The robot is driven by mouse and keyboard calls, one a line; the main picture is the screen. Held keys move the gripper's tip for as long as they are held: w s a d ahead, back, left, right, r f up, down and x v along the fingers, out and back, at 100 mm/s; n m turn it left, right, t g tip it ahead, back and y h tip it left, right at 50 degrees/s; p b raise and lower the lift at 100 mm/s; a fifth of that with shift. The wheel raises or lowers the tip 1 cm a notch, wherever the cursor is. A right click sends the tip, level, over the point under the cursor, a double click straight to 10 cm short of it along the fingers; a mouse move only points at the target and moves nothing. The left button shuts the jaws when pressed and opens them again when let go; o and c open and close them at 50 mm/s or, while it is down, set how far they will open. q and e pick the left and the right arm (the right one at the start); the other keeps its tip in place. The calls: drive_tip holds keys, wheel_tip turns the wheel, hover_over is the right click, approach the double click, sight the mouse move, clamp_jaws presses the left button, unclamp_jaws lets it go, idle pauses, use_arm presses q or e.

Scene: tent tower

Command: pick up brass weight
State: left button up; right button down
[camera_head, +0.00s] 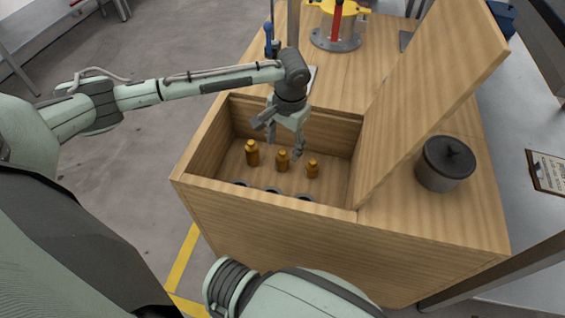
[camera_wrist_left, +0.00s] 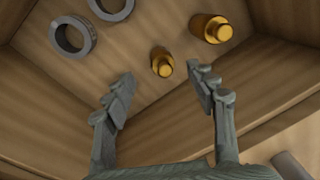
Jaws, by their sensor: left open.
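Three brass weights stand upright in the sunken wooden compartment in the head view: a larger left one (camera_head: 252,153), a middle one (camera_head: 282,161) and a smaller right one (camera_head: 312,168). My left gripper (camera_head: 285,152) is open and empty, pointing down into the compartment above the middle weight. In the left wrist view, a smaller brass weight (camera_wrist_left: 162,62) appears between the open fingertips (camera_wrist_left: 160,77), and a larger brass weight (camera_wrist_left: 211,28) is beyond the right finger. I see no contact with either. My right gripper is out of view.
Grey rings (camera_wrist_left: 73,37) lie on the compartment floor, partly hidden by the front wall in the head view. A raised wooden lid (camera_head: 430,100) stands along the right side. A dark lidded pot (camera_head: 443,165) is right of it.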

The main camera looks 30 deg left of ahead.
sight(282, 160)
use_arm(q)
drive_tip(key=m, duration=0.4)
drive_tip(key=shift+w+a+f+h, duration=0.25)
drive_tip(key=shift+a+h, duration=0.05)
drive_tip(key=m, duration=0.3)
drive_tip(key=shift+w+a+f+h+b, duration=0.1)
drive_tip(key=shift+w+h+b, duration=0.05)
drive_tip(key=shift+h+b, duration=0.2)
drive_tip(key=shift+f, duration=0.2)
wheel_tip(282, 160, down, 6)
drive_tip(key=shift+w+f+b, duration=0.15)
drive_tip(key=shift+f+b, duration=0.05)
drive_tip(key=shift+b, duration=0.4)
drive_tip(key=shift+a+f, duration=0.1)
drive_tip(key=shift+f, duration=0.35)
drive_tip(key=c, duration=0.4)
clamp_jaws()
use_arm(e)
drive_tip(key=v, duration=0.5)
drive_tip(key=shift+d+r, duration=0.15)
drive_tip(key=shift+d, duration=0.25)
